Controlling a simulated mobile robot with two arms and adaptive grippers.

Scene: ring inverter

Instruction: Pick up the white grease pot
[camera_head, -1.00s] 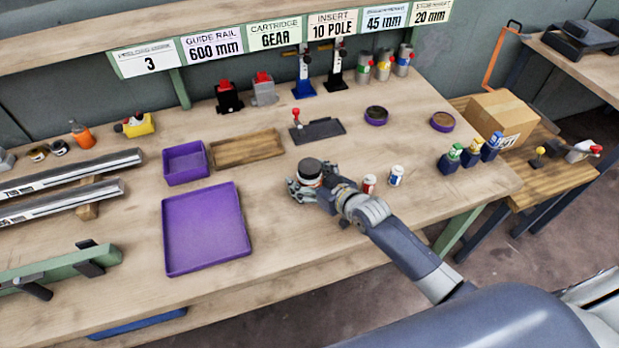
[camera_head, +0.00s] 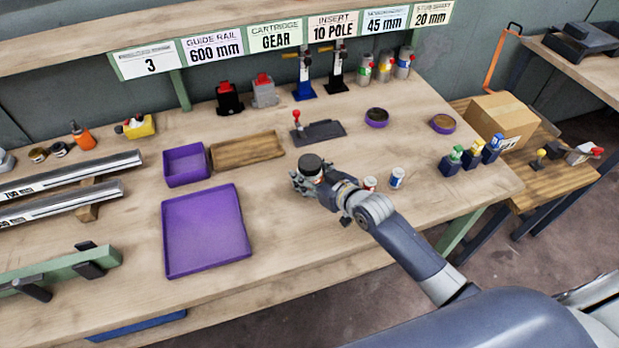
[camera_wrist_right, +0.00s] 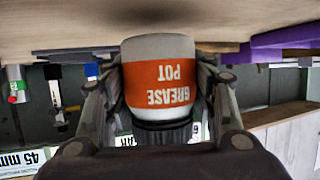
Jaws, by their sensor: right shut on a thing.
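The white grease pot (camera_wrist_right: 160,80) with an orange label fills the middle of the right wrist view, upside down in that picture, with its dark lid at the bottom. In the head view the grease pot (camera_head: 312,167) shows as a black lid with a little white and orange below it. My right gripper (camera_head: 306,180) is shut on the pot from its near right side; in the right wrist view its fingers (camera_wrist_right: 160,95) lie on both sides of the pot. I cannot tell whether the pot's base is clear of the workbench. My left gripper is not in view.
Two small cans, one red and white (camera_head: 370,183) and one blue and white (camera_head: 397,177), stand close to the right of my gripper. A purple flat tray (camera_head: 205,230), a purple bin (camera_head: 186,165) and a wooden tray (camera_head: 247,150) lie left. A dark fixture (camera_head: 318,132) stands behind.

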